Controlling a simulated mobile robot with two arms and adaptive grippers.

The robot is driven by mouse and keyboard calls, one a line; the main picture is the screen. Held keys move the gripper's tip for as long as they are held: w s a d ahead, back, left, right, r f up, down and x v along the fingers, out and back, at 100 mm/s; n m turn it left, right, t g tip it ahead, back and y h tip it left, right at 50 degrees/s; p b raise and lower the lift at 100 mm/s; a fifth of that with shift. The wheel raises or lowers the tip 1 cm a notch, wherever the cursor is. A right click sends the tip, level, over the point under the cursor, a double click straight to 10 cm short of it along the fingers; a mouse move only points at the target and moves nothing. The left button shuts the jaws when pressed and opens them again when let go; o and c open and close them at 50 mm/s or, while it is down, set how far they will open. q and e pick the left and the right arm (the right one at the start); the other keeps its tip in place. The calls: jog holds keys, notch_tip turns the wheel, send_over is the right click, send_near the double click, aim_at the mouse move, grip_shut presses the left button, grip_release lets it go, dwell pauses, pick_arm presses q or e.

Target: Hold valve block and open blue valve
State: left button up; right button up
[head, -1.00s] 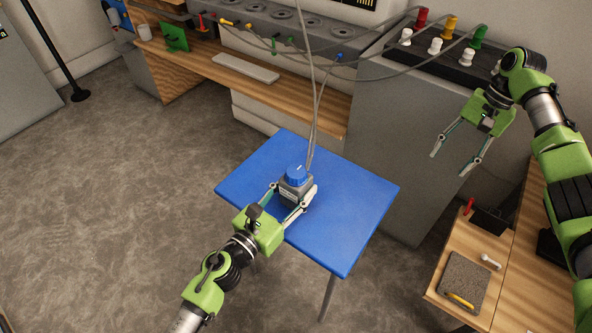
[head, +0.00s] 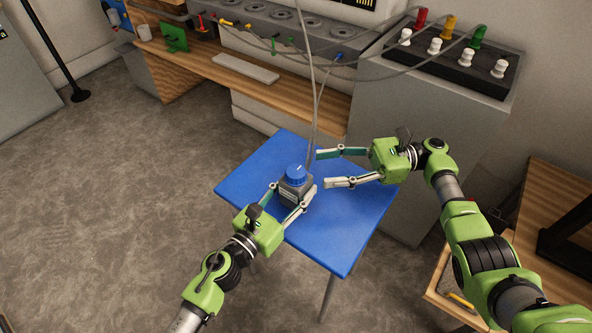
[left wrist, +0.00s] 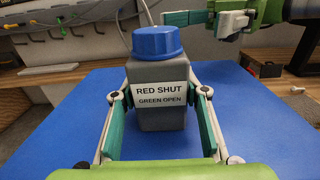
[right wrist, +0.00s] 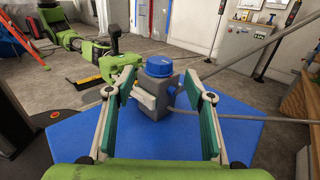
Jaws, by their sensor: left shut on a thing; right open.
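The grey valve block (head: 296,190) stands upright on the blue table (head: 341,248). The blue valve (head: 296,174) is a round knob on its top. In the left wrist view the valve block (left wrist: 161,95) bears a label reading "RED SHUT" and "GREEN OPEN". My left gripper (head: 293,202) is shut on the valve block, one finger on each side. My right gripper (head: 321,169) is open and empty to the right of the blue valve, its fingers pointing toward it. In the right wrist view the blue valve (right wrist: 160,66) shows beyond and between the open fingers, apart from them.
A grey cable (head: 313,110) runs from the block up to the bench behind. A grey cabinet (head: 385,110) with colored and white knobs stands behind my right arm. A wooden desk (head: 545,205) is at the right. The table's front part is clear.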

aim_at(296, 171)
jog(key=a, duration=0.2)
jog(key=s+a, duration=0.1)
jog(key=a, duration=0.5)
jog(key=shift+s+a, duration=0.1)
jog(key=shift+s, duration=0.05)
jog(key=shift+c, duration=0.5)
jog(key=c, duration=1.1)
